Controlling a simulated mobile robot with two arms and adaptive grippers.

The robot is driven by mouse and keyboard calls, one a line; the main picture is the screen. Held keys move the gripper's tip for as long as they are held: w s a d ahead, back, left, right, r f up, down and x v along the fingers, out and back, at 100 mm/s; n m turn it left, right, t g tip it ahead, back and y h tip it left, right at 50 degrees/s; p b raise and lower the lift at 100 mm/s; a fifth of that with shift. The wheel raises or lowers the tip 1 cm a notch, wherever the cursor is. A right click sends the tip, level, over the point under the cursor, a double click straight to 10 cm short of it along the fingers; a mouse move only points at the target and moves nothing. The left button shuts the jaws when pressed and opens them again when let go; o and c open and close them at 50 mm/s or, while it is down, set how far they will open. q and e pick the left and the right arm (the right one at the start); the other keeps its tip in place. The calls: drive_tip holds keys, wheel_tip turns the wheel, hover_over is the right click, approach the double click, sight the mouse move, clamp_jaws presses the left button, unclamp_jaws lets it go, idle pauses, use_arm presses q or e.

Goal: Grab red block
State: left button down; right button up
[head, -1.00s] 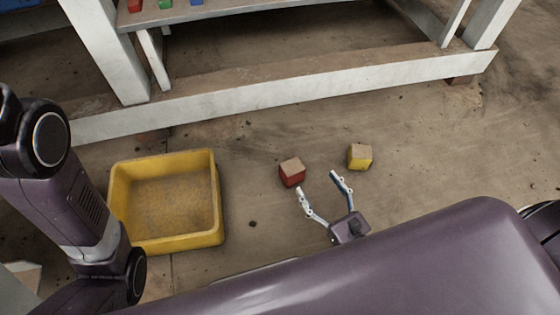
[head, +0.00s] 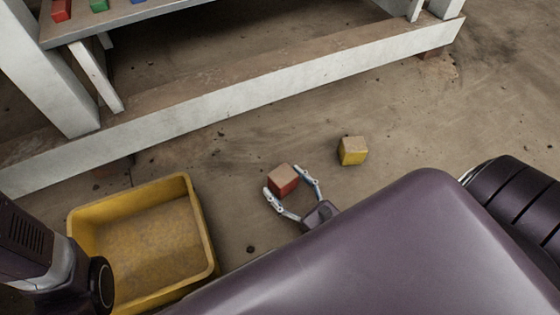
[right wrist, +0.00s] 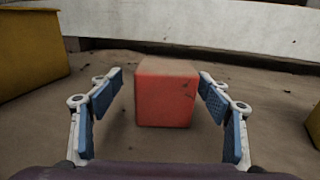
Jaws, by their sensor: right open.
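The red block (head: 283,180), with a tan top, lies on the floor in the head view. It also shows in the middle of the right wrist view (right wrist: 166,95). My right gripper (head: 291,186) is open, with one finger on each side of the red block. In the right wrist view its blue-padded fingers (right wrist: 160,97) stand apart from the block, with a gap on both sides. In the head view, part of my left arm shows at the lower left, but its gripper is out of view.
A yellow block (head: 353,151) lies to the right of the red one. An open, empty yellow bin (head: 205,230) stands to the left. Behind is a white bench frame (head: 250,107), with several small coloured blocks on its shelf. Floor around the red block is clear.

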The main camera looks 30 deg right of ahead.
drive_tip(key=shift+w+a+b, duration=0.15)
drive_tip(key=shift+w+b, duration=0.25)
drive_tip(key=shift+w, duration=0.6)
drive_tip(key=w+b, duration=0.2)
drive_tip(key=w, duration=0.2)
drive_tip(key=shift+w+a+r+b, duration=0.1)
drive_tip(key=shift+r+b, duration=0.05)
drive_tip(key=shift+b, duration=0.2)
drive_tip(key=shift+w+a+r, duration=0.1)
drive_tip(key=shift+w, duration=0.3)
drive_tip(key=c, duration=1.6)
drive_tip(key=shift+c, duration=1.2)
